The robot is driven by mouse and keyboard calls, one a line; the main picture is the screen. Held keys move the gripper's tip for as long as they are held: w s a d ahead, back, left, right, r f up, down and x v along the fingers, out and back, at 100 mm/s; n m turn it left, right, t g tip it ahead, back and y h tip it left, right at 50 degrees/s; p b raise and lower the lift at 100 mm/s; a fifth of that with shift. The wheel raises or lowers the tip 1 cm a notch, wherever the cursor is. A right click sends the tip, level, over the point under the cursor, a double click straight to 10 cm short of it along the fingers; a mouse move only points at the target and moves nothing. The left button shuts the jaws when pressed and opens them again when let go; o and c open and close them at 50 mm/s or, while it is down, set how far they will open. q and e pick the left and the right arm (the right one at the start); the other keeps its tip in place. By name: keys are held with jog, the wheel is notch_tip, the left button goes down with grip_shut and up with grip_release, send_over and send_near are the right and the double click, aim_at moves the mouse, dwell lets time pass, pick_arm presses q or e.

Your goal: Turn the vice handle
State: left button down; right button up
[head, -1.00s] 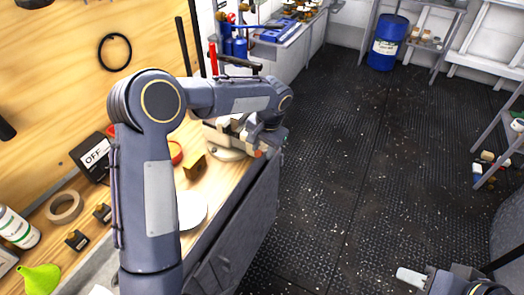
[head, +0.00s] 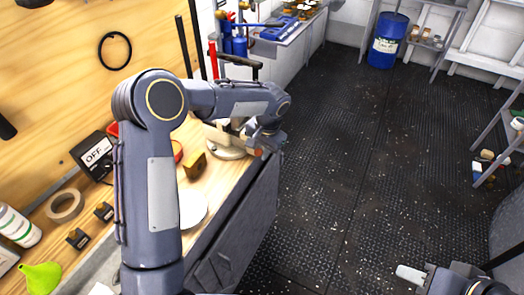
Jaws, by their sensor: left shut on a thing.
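The beige vice (head: 225,152) stands at the far right corner of the wooden workbench, partly covered by my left arm. My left gripper (head: 260,147) is at the vice's right side, by the bench's front edge. It is shut on the vice handle, which is mostly hidden behind the gripper and wrist; how far it is turned cannot be told. My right gripper (head: 410,274) is low at the bottom right over the floor, away from the bench. Whether its jaws are open cannot be made out.
On the bench are a yellow-brown block (head: 194,164), a white disc (head: 193,209), a tape roll (head: 65,205), a green funnel (head: 40,277) and a black OFF box (head: 93,152). A blue drum (head: 388,42) stands far back. The dark floor (head: 350,170) is clear.

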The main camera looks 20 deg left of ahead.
pick_arm(q)
jog(key=f+t+b, duration=0.1)
jog(key=t+b, duration=0.1)
jog(key=b, duration=0.6)
jog(key=s+f+t+b, duration=0.1)
jog(key=f+t+b, duration=0.1)
jog(key=b, duration=0.6)
jog(key=s+f+t+h+b, duration=0.1)
jog(key=f+t+b, duration=0.1)
jog(key=b, duration=0.6)
jog(key=shift+a+n+t, duration=0.2)
jog(key=shift+n+t, duration=0.1)
jog(key=shift+t, duration=0.2)
jog(key=shift+w, duration=0.1)
jog(key=c, duration=1.4)
grip_release()
jog(key=shift+c, duration=0.2)
jog(key=p+v, duration=0.1)
jog(key=v, duration=0.6)
jog(key=shift+s+r, duration=0.25)
jog(key=shift+r, duration=0.05)
jog(key=shift+a, duration=0.1)
